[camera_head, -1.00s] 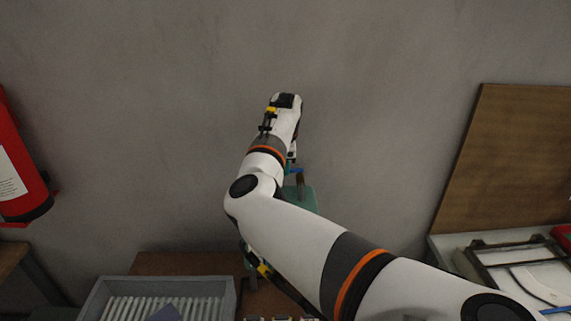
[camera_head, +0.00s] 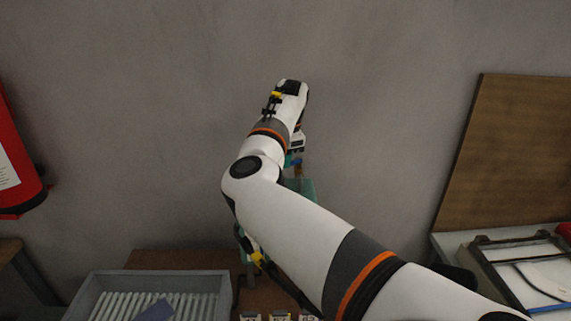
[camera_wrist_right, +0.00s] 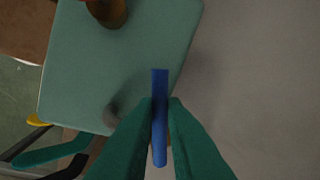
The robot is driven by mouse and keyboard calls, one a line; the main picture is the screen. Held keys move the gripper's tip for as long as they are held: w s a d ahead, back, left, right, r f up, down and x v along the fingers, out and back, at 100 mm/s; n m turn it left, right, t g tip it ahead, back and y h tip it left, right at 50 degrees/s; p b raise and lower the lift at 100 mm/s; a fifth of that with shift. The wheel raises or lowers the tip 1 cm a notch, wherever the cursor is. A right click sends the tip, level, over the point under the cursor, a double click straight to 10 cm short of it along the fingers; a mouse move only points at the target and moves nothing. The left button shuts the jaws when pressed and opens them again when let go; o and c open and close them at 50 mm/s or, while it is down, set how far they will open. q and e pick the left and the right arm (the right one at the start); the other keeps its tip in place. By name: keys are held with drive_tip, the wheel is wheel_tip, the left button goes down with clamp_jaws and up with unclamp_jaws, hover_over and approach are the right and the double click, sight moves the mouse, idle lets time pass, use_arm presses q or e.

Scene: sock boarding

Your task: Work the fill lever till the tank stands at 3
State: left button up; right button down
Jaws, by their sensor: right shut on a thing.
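My right gripper (camera_wrist_right: 160,104) is shut on a blue lever (camera_wrist_right: 160,82), with its dark green fingers on either side of the blue bar in the right wrist view. Behind the bar is a flat teal housing (camera_wrist_right: 120,55) with a brown, round post (camera_wrist_right: 107,12) at its top edge. In the head view my right arm hides most of the teal housing (camera_head: 307,187); a small part shows beside the wrist. No tank level or scale can be read in either view. My left gripper is not in view.
A grey ribbed tray (camera_head: 228,292) stands on a brown table (camera_head: 190,259) at lower left. A red fire extinguisher (camera_head: 14,160) is at far left. A brown board (camera_head: 510,150) and a framed white tray (camera_head: 482,238) are at right. Grey wall is clear behind.

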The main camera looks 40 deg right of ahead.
drive_tip(key=c, duration=1.5)
unclamp_jaws()
drive_tip(key=shift+r, duration=0.15)
drive_tip(key=shift+r+b, duration=0.4)
drive_tip(key=shift+s+a+r+b, duration=0.15)
drive_tip(key=shift+s+r+b, duration=0.35)
drive_tip(key=shift+r, duration=1.3)
drive_tip(key=shift+s+a+r+b, duration=0.1)
drive_tip(key=shift+s+r+b, duration=0.35)
drive_tip(key=shift+r, duration=1.35)
drive_tip(key=shift+s+a+r+b, duration=0.2)
drive_tip(key=shift+r+b, duration=0.5)
drive_tip(key=shift+r, duration=1.1)
